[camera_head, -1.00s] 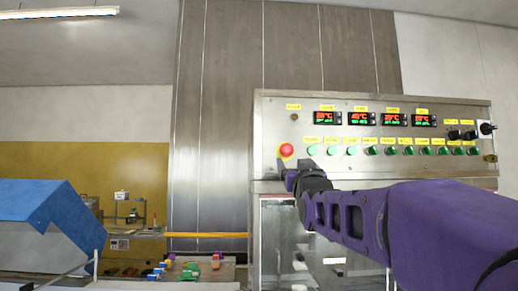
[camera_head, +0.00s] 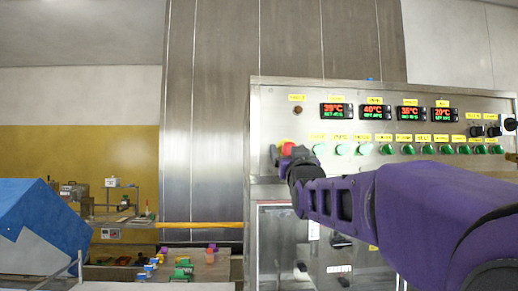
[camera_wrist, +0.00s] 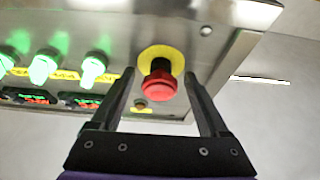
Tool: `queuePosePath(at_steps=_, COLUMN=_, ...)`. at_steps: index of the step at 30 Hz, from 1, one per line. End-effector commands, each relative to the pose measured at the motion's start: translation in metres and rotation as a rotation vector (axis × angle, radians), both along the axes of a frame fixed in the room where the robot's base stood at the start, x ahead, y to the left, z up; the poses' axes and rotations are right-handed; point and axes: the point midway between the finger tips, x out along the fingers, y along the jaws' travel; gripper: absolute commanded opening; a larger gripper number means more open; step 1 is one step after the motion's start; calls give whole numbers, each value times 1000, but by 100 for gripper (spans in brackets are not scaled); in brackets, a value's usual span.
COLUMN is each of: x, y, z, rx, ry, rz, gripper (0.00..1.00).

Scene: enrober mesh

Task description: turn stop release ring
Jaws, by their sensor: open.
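The red stop button (camera_wrist: 160,86) stands out from a round yellow disc (camera_wrist: 175,54) on the metal control panel. In the wrist view it lies between the two dark fingers of my gripper (camera_wrist: 158,77), with a visible gap on each side. My gripper is open and holds nothing. In the head view, the red button (camera_head: 287,148) is partly hidden by my gripper (camera_head: 284,156), which is at the lower left of the panel. I cannot tell exactly how deep the fingertips reach around the button.
Green buttons (camera_wrist: 42,68) and lit displays (camera_head: 336,110) sit beside the stop button on the panel (camera_head: 275,95). The panel's edge is close to one finger. A blue-covered machine (camera_head: 35,215) and a table with colored blocks (camera_head: 183,268) are at the left.

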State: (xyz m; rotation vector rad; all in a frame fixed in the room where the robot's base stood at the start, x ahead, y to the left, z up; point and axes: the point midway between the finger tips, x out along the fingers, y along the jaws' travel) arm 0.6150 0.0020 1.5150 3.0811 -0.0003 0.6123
Motion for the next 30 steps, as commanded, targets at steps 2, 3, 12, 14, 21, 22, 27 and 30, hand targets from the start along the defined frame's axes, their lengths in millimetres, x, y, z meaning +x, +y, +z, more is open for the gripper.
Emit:
queuePosePath(at_steps=2, x=0, y=0, z=0, rx=0, ry=0, rz=0, gripper=79)
queuePosePath(at_steps=3, x=0, y=0, z=0, rx=0, ry=0, rz=0, gripper=79)
queuePosePath(at_steps=12, x=0, y=0, z=0, rx=0, ry=0, rz=0, gripper=26)
queuePosePath(at_steps=14, x=0, y=0, z=0, rx=0, ry=0, rz=0, gripper=16)
queuePosePath(at_steps=21, x=0, y=0, z=0, rx=1, ry=0, rz=0, gripper=0)
queuePosePath(at_steps=22, x=0, y=0, z=0, rx=2, ry=0, rz=0, gripper=0)
queuePosePath(at_steps=27, x=0, y=0, z=0, rx=5, ry=-1, rz=0, gripper=0)
queuePosePath(at_steps=30, x=0, y=0, z=0, rx=9, ry=-1, rz=0, gripper=0)
